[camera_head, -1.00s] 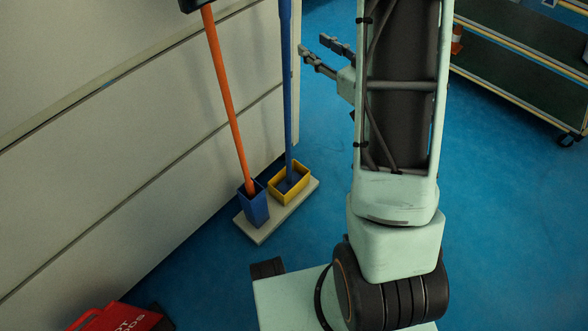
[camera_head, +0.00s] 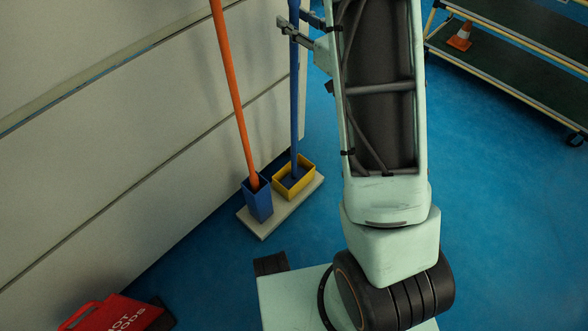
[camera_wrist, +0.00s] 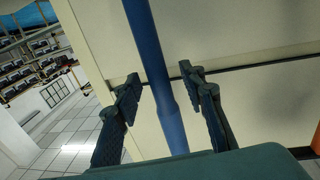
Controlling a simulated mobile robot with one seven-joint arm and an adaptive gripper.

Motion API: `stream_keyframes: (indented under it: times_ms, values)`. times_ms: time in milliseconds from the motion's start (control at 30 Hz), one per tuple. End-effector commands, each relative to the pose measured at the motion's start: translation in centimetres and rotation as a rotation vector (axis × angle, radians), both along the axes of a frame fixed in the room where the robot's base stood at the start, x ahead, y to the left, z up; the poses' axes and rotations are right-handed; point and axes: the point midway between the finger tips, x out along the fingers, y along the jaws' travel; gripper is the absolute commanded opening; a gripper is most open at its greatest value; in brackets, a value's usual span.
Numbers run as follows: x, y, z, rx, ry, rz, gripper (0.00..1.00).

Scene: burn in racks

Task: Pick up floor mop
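The floor mop, a blue upright pole (camera_head: 295,100), stands with its lower end in a yellow bin (camera_head: 306,182); its head is hidden there. My gripper (camera_head: 293,23) is open at the upper part of this pole. In the wrist view the blue pole (camera_wrist: 148,45) passes between the two spread fingers of my gripper (camera_wrist: 158,84), with a visible gap on each side. The fingers do not appear closed on it.
An orange pole (camera_head: 233,95) stands in a blue bin (camera_head: 258,201) left of the mop. Both bins sit on a pale base (camera_head: 267,228) beside a panelled wall (camera_head: 100,180). A red case (camera_head: 112,314) lies front left. A shelf cart (camera_head: 500,70) stands right; blue floor between is clear.

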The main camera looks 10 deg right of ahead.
Motion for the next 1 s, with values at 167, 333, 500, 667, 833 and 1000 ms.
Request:
stream_keyframes:
  times_ms: [167,333,500,667,833,1000]
  values:
    - [0.94,0.48,-0.04,0.0,0.001,0.0,0.37]
    - [0.93,0.43,-0.02,0.0,0.001,-0.001,0.37]
    - [0.91,0.43,-0.03,0.0,0.001,-0.001,0.2]
    - [0.9,0.43,-0.04,0.0,0.001,-0.001,0.02]
    - [0.93,0.42,0.14,0.0,-0.003,-0.001,0.0]
    - [0.93,0.43,0.2,0.0,-0.003,-0.001,0.0]
